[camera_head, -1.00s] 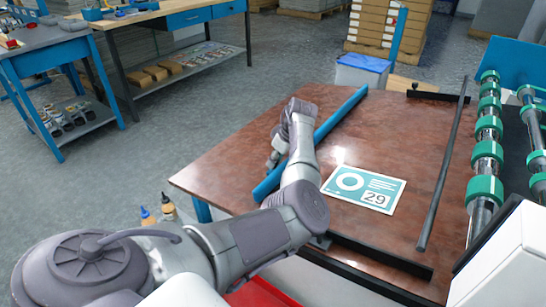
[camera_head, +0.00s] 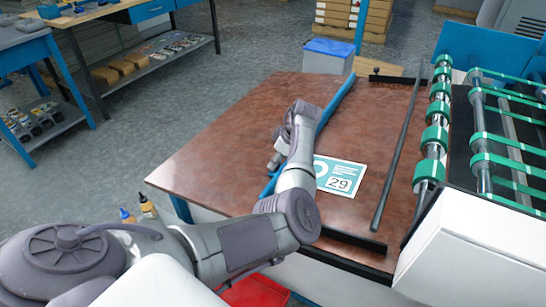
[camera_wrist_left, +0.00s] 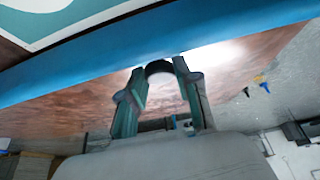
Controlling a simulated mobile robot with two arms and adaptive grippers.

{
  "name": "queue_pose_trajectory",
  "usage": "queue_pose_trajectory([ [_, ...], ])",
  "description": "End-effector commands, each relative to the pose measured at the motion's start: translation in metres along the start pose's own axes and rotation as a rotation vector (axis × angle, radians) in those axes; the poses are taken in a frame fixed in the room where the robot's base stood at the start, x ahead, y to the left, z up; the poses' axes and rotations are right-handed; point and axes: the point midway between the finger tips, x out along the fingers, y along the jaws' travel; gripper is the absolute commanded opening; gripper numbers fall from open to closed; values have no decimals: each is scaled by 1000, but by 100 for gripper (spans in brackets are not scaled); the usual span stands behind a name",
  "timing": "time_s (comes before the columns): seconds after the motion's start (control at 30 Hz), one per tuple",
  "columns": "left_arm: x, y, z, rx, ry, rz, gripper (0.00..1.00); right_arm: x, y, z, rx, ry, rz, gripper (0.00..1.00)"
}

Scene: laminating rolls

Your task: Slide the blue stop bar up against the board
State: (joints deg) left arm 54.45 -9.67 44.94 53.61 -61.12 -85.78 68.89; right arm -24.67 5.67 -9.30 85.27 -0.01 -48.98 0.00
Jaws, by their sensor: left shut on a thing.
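The blue stop bar (camera_head: 338,97) lies lengthwise on the brown table, its middle hidden by my left arm. The board (camera_head: 341,177), a white and teal sheet marked 29, lies flat just right of the bar, its left part hidden behind my arm. In the left wrist view, the bar (camera_wrist_left: 90,58) crosses the upper picture, with the board's white edge (camera_wrist_left: 60,32) close along it; a narrow dark strip shows between them at the left. My left gripper (camera_head: 274,163) is low at the bar; its fingers (camera_wrist_left: 160,75) are shut on it. My right gripper is out of view.
A dark rod (camera_head: 398,150) lies right of the board. Green-ringed rollers (camera_head: 433,137) stand at the right. A black rail (camera_head: 352,240) runs along the near edge. The table (camera_head: 225,140) is clear left of the bar.

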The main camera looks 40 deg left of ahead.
Motion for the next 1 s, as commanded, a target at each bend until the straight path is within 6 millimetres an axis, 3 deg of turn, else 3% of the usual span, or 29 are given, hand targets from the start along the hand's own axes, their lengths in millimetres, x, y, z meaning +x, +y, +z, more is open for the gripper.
queue_pose_trajectory([
  [0.23, 0, 0, 0, 1, -2, 2, 0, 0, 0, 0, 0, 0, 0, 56],
  [0.27, 0, 0, 0, 1, -1, 2, 37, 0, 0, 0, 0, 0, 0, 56],
  [0.4, 0, 0, 0, 0, 0, 1, 56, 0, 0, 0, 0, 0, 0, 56],
  [0.77, -5, 1, -1, 0, 1, 2, 56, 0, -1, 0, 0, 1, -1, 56],
  [1.0, -47, 2, 0, -1, 1, 6, 56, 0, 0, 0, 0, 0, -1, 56],
])
